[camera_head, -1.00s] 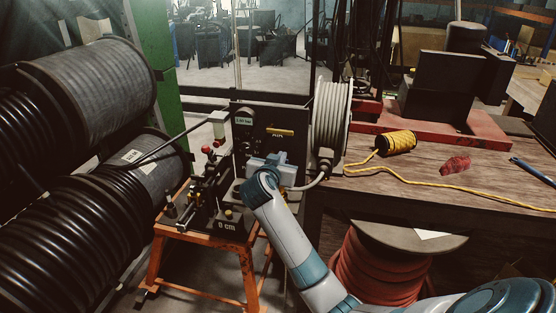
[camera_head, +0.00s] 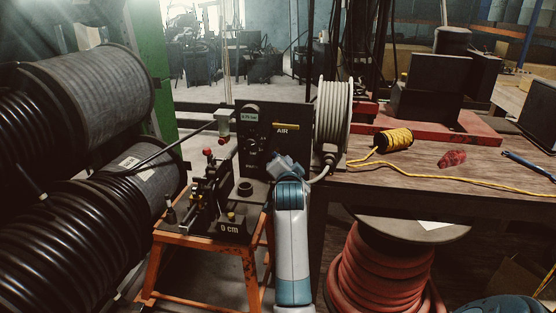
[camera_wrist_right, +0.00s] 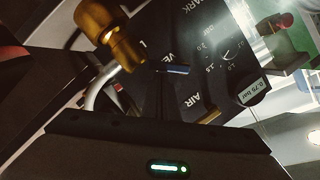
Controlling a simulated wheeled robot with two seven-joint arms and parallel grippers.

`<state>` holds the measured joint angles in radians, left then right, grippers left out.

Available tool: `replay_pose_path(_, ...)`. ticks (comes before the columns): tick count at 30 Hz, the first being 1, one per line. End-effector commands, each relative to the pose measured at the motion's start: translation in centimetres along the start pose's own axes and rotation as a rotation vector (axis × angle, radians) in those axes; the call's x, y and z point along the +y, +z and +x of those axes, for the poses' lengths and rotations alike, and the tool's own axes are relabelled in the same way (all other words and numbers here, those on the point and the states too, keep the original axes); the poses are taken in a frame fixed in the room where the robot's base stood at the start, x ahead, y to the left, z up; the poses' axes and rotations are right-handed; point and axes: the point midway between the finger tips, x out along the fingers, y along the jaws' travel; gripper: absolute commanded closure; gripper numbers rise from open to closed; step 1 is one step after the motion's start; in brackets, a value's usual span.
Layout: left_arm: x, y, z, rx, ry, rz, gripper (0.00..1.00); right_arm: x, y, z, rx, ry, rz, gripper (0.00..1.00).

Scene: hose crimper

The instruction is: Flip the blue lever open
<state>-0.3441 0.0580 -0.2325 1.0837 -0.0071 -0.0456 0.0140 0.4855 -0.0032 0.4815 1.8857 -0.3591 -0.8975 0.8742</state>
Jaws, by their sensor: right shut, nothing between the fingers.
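The small blue lever (camera_wrist_right: 178,70) shows in the right wrist view, against the dark valve panel and just beyond my fingers. In the head view my gripper and wrist hide the lever. My right gripper (camera_head: 277,165) is in front of the lower right of the black AIR panel (camera_head: 264,122). In the right wrist view my right gripper (camera_wrist_right: 160,98) is shut and empty, its dark fingers pointing at the panel close to the lever. I cannot tell whether they touch it. My left gripper is not in view.
A brass fitting (camera_wrist_right: 112,38) with a grey hose is left of the lever in the wrist view. The crimper (camera_head: 212,190) stands on an orange stand (camera_head: 152,262) left of my arm. A white hose reel (camera_head: 333,120) and wooden bench (camera_head: 450,172) are at right. Black hose reels fill the left.

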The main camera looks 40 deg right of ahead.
Motion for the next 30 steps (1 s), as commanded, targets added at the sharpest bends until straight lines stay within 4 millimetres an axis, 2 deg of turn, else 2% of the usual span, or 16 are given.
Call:
replay_pose_path(1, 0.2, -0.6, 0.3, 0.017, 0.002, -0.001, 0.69, 0.4, 0.3, 0.2, -0.002, -0.008, 0.042, 1.0)
replay_pose_path(12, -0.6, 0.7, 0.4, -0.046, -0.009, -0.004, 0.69, 0.8, 0.9, 0.5, -0.001, -0.057, 0.232, 1.0)
replay_pose_path(30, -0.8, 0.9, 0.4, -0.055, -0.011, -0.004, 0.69, 0.8, 0.9, 0.6, -0.001, -0.066, 0.261, 1.0)
